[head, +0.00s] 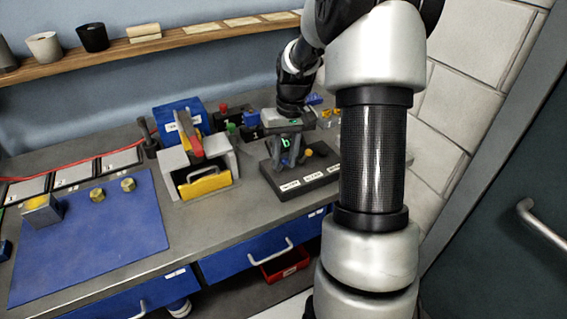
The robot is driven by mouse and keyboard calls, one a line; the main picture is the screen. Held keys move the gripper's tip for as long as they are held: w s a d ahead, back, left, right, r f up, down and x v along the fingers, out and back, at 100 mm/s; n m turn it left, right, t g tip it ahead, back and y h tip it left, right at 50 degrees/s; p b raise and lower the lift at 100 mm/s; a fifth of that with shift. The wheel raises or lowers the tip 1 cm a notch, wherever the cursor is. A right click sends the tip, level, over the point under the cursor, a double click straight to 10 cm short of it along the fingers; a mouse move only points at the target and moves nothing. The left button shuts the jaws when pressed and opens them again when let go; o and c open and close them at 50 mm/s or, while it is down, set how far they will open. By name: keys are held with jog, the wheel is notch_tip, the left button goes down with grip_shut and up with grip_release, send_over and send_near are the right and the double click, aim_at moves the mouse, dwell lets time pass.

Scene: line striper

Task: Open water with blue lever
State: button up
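My gripper (288,160) points down over a black base plate (305,184) with white labels on the workbench. Its fingers are around or close to a small part with green on it; whether they touch it cannot be told. A yellow-orange knob (309,153) stands on the plate just right of the fingers. No blue lever can be clearly made out; it may be hidden by the gripper. Small blue parts show behind, one (313,99) right of the wrist and one (251,118) left of it. The finger gap is too small to judge.
A grey fixture with a yellow handle (205,185) and a blue box (180,118) stand left of the plate. A blue mat (90,235) holds brass nuts and a yellow-topped block. Blue drawers (262,248) are below the bench front. A wooden shelf (170,38) runs above.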

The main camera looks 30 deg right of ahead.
jog(key=shift+a+f, duration=0.1)
jog(key=shift+f, duration=0.75)
grip_shut()
